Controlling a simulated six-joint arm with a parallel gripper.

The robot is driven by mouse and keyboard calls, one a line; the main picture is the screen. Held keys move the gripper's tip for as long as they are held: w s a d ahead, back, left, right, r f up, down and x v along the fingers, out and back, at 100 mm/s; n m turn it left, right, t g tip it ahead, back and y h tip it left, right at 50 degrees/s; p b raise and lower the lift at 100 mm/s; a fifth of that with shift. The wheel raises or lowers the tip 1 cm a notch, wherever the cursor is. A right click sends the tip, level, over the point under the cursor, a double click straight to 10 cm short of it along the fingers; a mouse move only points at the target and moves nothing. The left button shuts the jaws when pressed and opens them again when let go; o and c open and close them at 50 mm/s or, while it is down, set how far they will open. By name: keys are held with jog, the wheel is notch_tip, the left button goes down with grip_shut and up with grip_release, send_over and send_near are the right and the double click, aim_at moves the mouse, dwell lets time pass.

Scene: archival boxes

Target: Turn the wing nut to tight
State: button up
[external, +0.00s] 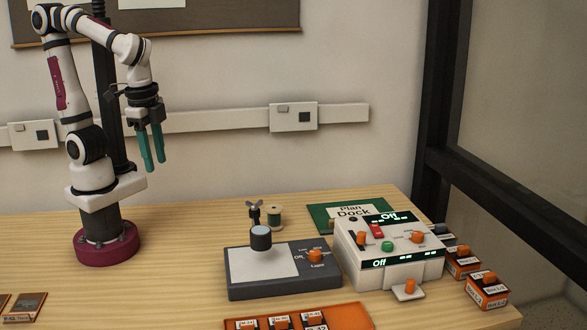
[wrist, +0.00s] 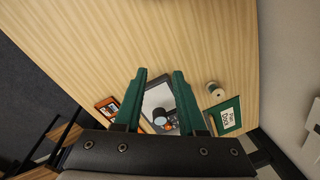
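A small dark wing nut (external: 254,205) sits upright on a short post above a round black head with a pale top (external: 261,236). This stands over a grey unit (external: 262,290) with a white plate and an orange knob (external: 315,256). My gripper (external: 154,166) hangs high above the table, well left of the wing nut, green fingers pointing down. In the wrist view my gripper (wrist: 161,75) is open and empty, its fingers apart. The grey unit shows between and below them; the wing nut's angle is too small to tell there.
A thread spool (external: 274,217) stands behind the grey unit. A green "Plan Dock" board (external: 323,215) and a white control box (external: 390,270) reading "Off" are to the right. Small orange-and-white boxes (external: 488,292) sit at the right edge. An orange tray (external: 350,316) lies in front. The table's left-middle is clear.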

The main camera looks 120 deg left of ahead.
aim_at(254, 205)
jog(key=o, duration=0.5)
jog(key=w+a+r+n, duration=0.1)
jog(key=w+a+n, duration=0.1)
jog(key=w+n, duration=0.1)
jog(key=w+a+r+n, duration=0.1)
jog(key=w+a+n, duration=0.2)
jog(key=n, duration=0.3)
jog(key=w+a+r+n+h, duration=0.1)
jog(key=w+a+n, duration=0.1)
jog(key=a+n, duration=0.1)
jog(key=shift+w+n, duration=0.4)
jog(key=shift+n, duration=0.3)
jog(key=shift+c, duration=0.2)
jog(key=shift+o, duration=0.7)
jog(key=w+a+n, duration=0.4)
jog(key=a+n, duration=0.4)
jog(key=n, duration=0.2)
jog(key=shift+a, duration=0.4)
jog(key=shift+n, duration=0.4)
jog(key=f, duration=1.4)
jog(key=shift+w+a+f, duration=0.15)
jog(key=shift+a+f, duration=0.05)
jog(key=shift+f, duration=0.75)
grip_shut()
